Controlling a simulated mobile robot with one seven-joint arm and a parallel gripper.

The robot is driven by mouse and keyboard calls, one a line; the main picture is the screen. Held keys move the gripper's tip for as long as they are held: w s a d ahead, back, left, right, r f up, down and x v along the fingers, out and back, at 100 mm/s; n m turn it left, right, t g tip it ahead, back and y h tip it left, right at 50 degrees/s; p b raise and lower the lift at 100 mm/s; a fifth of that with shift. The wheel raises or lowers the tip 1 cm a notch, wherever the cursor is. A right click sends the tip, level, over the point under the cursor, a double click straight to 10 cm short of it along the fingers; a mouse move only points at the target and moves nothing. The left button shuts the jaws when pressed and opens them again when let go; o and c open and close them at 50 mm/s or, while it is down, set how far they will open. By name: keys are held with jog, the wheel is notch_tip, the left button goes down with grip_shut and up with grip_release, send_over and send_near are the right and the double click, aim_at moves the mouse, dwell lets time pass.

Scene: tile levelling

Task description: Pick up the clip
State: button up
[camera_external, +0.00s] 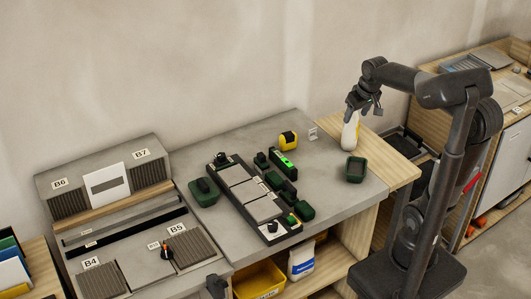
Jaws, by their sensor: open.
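My gripper (364,108) is open, pointing down, and hangs in the air at the right part of the bench, just above or in front of a white bottle (350,132). I see nothing between its fingers. I cannot make out the clip for certain at this size. A small pale piece (313,133) stands on the grey bench top near the back, left of my gripper, and may be the clip. A dark tray with grey tiles (242,190) lies at the bench's middle. A green level (284,164) lies beside it.
Green bins stand left of the tray (203,193) and at the right (355,169). A yellow tape measure (288,140) is at the back. Other small green and black pieces crowd the tray's right side. The grey bench top (335,190) is clear at front right.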

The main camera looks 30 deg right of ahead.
jog(key=w+f+g, duration=0.2)
jog(key=w+f, duration=0.1)
jog(key=w, duration=1.1)
jog(key=g, duration=0.2)
send_over(313, 130)
notch_tip(313, 130, down, 10)
jog(key=shift+w+a+f, duration=0.15)
jog(key=shift+w+f, duration=0.05)
jog(key=shift+f, duration=0.05)
notch_tip(313, 130, down, 5)
jog(key=shift+f, duration=0.15)
jog(key=shift+d+f, duration=0.15)
jog(key=shift+f, duration=1.2)
jog(key=shift+d+f, duration=0.1)
jog(key=shift+f, duration=1.2)
jog(key=shift+c, duration=0.4)
jog(key=c, duration=1)
jog(key=shift+o, duration=0.2)
jog(key=shift+r, duration=0.1)
